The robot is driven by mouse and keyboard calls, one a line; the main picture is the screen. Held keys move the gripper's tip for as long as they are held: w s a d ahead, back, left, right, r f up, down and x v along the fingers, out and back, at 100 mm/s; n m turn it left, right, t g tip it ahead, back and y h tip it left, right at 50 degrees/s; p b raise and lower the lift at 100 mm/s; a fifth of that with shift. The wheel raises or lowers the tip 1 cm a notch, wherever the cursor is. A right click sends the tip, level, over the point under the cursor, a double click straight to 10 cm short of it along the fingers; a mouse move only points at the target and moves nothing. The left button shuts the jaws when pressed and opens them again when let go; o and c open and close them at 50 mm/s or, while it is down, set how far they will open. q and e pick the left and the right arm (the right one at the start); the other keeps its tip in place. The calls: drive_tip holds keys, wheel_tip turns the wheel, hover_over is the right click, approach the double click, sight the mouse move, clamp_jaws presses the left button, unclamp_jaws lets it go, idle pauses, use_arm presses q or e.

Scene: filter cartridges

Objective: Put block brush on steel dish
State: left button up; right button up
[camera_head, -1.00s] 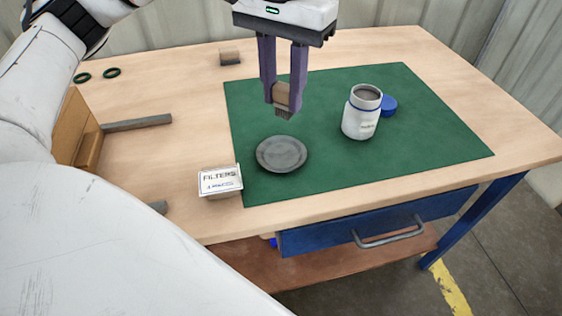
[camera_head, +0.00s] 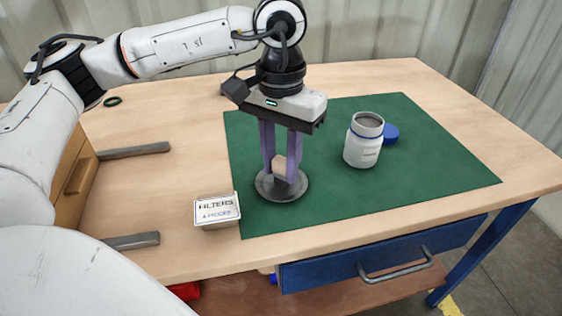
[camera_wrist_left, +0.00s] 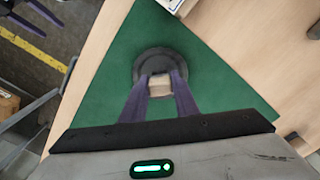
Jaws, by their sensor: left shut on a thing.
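The block brush (camera_head: 280,165) is a small block with a light wooden top and a darker lower part. My left gripper (camera_head: 280,176) is shut on it, with purple fingers pointing down on both sides. The brush is over the middle of the steel dish (camera_head: 298,193), a round dark grey plate on the green mat. I cannot tell whether the brush touches the dish. In the left wrist view the brush (camera_wrist_left: 160,86) sits between the fingers, in front of the dish (camera_wrist_left: 163,60).
A white jar (camera_head: 363,146) and a blue lid (camera_head: 390,133) stand on the green mat (camera_head: 430,165), right of the dish. A box labelled FILTERS (camera_head: 216,212) is at the mat's left edge. Grey bars (camera_head: 135,151) lie at left. The mat's right side is clear.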

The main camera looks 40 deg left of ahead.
sight(281, 161)
use_arm(q)
drive_tip(key=shift+f, duration=0.15)
drive_tip(key=o, duration=1.1)
drive_tip(key=shift+c, duration=0.2)
drive_tip(key=shift+r, duration=0.4)
wheel_tip(281, 161, up, 12)
drive_tip(key=p, duration=0.2)
drive_tip(key=shift+f, duration=0.15)
